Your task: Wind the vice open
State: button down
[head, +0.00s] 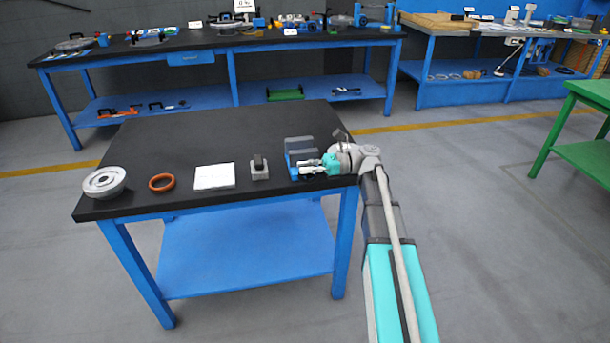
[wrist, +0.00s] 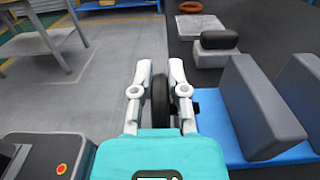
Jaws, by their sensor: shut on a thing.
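The blue vice (head: 290,152) with grey jaws stands near the right front edge of the black-topped table. In the wrist view its two grey jaw blocks (wrist: 262,105) stand apart, with part of its blue body (wrist: 212,128) between and beside them. A dark round handle (wrist: 160,100) sits on the vice's near side, joined by a short dark shaft. My gripper (head: 312,167) reaches the vice from the right. In the wrist view my gripper (wrist: 161,78) is shut on the handle, one pale finger on each side of it. The lower part of the handle is hidden by the gripper body.
On the table (head: 200,140), left of the vice, are a grey block with a dark top (head: 259,170), a white plate (head: 214,177), an orange ring (head: 161,183) and a grey flanged shell (head: 104,182). The table's back half is clear. Cluttered benches stand behind.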

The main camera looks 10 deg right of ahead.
jog(key=shift+d+y, duration=0.1)
jog(key=shift+y, duration=0.2)
jog(key=c, duration=0.6)
grip_release()
jog(key=shift+c, duration=0.2)
jog(key=shift+r+h+p, duration=0.2)
jog(key=shift+h+p, duration=0.4)
jog(key=shift+p, duration=0.25)
